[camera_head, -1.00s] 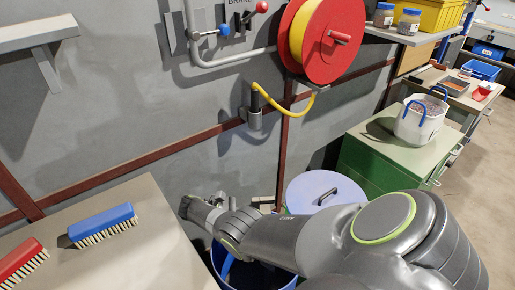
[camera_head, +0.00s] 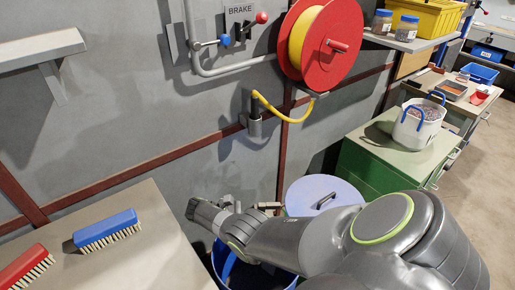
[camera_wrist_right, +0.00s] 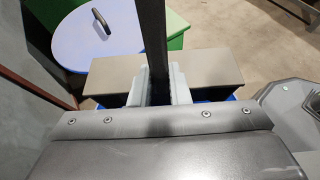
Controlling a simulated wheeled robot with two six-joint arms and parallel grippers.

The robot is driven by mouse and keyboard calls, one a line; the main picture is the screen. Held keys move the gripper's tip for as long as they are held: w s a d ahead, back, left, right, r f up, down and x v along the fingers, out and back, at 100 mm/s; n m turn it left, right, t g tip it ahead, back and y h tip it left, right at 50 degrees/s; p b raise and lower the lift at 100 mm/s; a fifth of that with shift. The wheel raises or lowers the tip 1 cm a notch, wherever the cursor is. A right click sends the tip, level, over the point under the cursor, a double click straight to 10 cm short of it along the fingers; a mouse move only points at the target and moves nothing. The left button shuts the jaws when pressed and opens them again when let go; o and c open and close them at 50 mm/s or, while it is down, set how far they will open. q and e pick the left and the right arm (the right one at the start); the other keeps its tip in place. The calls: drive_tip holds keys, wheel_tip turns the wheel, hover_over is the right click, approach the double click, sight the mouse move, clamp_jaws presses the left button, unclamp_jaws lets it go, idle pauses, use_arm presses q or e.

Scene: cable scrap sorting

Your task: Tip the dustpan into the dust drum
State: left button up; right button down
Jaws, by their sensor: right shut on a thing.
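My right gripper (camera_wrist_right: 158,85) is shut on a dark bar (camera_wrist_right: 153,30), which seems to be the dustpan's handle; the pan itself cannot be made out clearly. In the head view my right forearm and wrist (camera_head: 225,222) reach over the open blue drum (camera_head: 218,265). The forearm covers much of the drum and hides the grip. A blue strip shows inside the drum's dark mouth. Blue edges also show below the fingers in the right wrist view. My left gripper is not in view.
A pale lilac lid (camera_head: 300,200) with a dark handle is beside the drum. A green cabinet (camera_head: 375,165) carries a white bucket (camera_head: 418,128). A blue brush (camera_head: 106,228) and a red brush (camera_head: 25,266) lie on the bench (camera_head: 150,255). A hose reel hangs on the wall.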

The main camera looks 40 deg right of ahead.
drive_tip(key=shift+s+d+r+t+y+p, duration=0.35)
drive_tip(key=shift+s+d+y+p, duration=0.25)
drive_tip(key=shift+p, duration=1.05)
drive_tip(key=shift+s+d+r+t+y+p, duration=0.4)
drive_tip(key=shift+d+p, duration=0.35)
drive_tip(key=shift+p, duration=0.85)
drive_tip(key=shift+s+d+f+p, duration=0.1)
drive_tip(key=shift+s+d+p, duration=0.1)
drive_tip(key=shift+p, duration=0.2)
drive_tip(key=shift+f, duration=0.1)
drive_tip(key=p, duration=0.2)
drive_tip(key=s+d+r+t+y+p, duration=0.1)
drive_tip(key=p, duration=0.1)
drive_tip(key=shift+s+d+r, duration=0.15)
drive_tip(key=shift+d+r, duration=0.1)
drive_tip(key=shift+d, duration=0.05)
drive_tip(key=s+d+y+p, duration=0.1)
drive_tip(key=p, duration=0.2)
drive_tip(key=s+d+r+t+y+p, duration=0.1)
drive_tip(key=p, duration=0.2)
drive_tip(key=shift+d+r, duration=0.15)
drive_tip(key=shift+d, duration=0.2)
